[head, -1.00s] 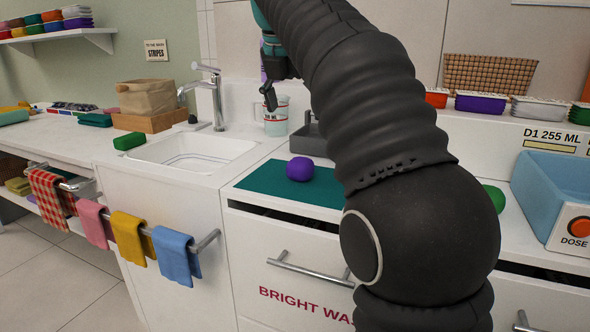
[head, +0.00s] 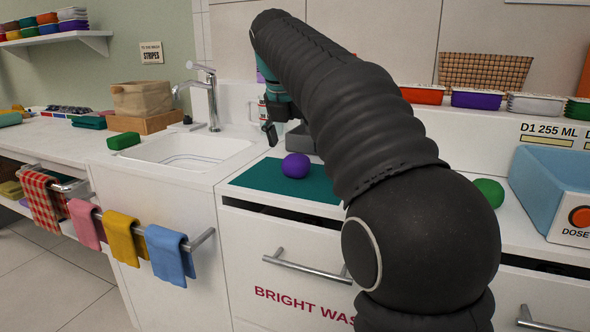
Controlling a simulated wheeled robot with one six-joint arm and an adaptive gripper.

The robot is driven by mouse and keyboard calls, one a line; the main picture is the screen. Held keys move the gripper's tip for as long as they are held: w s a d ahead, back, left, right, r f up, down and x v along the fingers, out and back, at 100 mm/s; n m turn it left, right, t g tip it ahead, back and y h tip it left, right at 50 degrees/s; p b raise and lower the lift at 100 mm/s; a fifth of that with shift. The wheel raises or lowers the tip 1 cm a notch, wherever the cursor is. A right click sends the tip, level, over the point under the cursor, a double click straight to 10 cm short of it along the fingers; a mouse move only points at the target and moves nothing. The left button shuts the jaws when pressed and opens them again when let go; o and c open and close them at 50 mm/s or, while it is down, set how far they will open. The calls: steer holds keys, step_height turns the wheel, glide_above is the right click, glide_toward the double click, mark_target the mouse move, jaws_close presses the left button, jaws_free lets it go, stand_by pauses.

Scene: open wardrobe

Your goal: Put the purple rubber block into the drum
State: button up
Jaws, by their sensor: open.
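The purple block (head: 295,165) looks rounded and sits on the dark teal mat (head: 265,178) on the counter. My gripper (head: 271,132) is above and slightly left of the block, apart from it in the picture and empty as far as I can see. It is open, but my arm hides part of it, and its exact distance to the block is hard to judge. I cannot make out a drum in this view. A white front marked "BRIGHT WAS…" (head: 300,307) with a metal handle is below the mat, partly behind my arm.
A white sink (head: 190,150) with a tap is left of the mat. A grey tray (head: 306,140) and a cup (head: 257,112) stand behind. A green round object (head: 489,192) and a blue dispenser (head: 555,185) are to the right. Towels (head: 170,253) hang on a rail at left.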

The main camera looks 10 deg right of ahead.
mark_target(296, 155)
steer(key=shift+a+b+x, duration=0.2)
steer(key=shift+b+x, duration=0.2)
steer(key=shift+x, duration=1.5)
steer(key=shift+s, duration=0.15)
steer(key=c, duration=1.5)
steer(key=shift+o, duration=0.2)
